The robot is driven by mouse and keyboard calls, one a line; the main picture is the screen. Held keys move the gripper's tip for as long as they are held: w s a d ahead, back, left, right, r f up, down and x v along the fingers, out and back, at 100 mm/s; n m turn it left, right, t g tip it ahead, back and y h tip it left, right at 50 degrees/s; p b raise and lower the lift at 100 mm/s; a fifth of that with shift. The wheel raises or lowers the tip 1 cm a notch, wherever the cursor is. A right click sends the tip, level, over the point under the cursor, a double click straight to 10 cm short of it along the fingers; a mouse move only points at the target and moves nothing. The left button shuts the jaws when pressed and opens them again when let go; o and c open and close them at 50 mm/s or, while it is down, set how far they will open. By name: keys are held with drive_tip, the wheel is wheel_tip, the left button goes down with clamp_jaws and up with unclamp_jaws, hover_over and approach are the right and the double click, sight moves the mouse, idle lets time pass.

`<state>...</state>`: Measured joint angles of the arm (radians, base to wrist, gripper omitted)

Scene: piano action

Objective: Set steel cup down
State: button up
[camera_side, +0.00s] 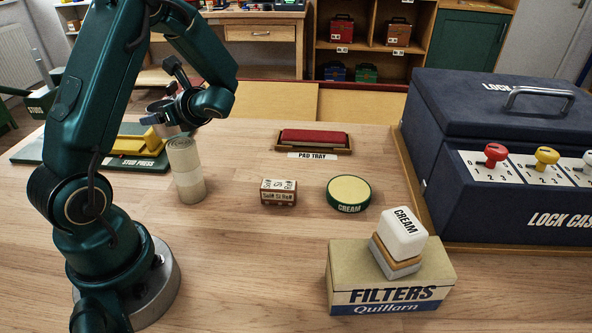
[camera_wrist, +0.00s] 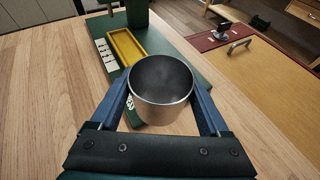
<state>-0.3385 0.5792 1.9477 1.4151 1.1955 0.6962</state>
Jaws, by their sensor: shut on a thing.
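The steel cup (camera_wrist: 162,95) is a grey metal cup with its round mouth toward the wrist camera; its inside looks empty. My gripper (camera_wrist: 162,84) is shut on it, with one blue finger on each side of its wall. In the side view, my gripper (camera_side: 172,114) is at the left, above table height, by the top of a pale cylinder (camera_side: 187,172). The cup is largely hidden there, and its gap to the surface below cannot be told.
The green stud press (camera_side: 138,146) with a yellow tray (camera_wrist: 127,47) lies behind. A small patterned box (camera_side: 278,192), a cream tin (camera_side: 348,193), the pad tray (camera_side: 313,141), a filters box (camera_side: 390,280) and the lock case (camera_side: 480,100) stand rightward. Bare wood lies between them.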

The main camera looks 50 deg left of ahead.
drive_tip(key=w+f, duration=0.1)
drive_tip(key=w, duration=0.1)
drive_tip(key=w+d+f, duration=0.1)
drive_tip(key=w+f, duration=0.1)
drive_tip(key=w, duration=0.1)
drive_tip(key=w+d+f, duration=0.1)
drive_tip(key=w+f, duration=0.1)
drive_tip(key=w, duration=0.1)
drive_tip(key=shift+d, duration=0.2)
drive_tip(key=shift+f, duration=2)
drive_tip(key=shift+f, duration=0.1)
drive_tip(key=o, duration=1.3)
drive_tip(key=shift+c, duration=0.2)
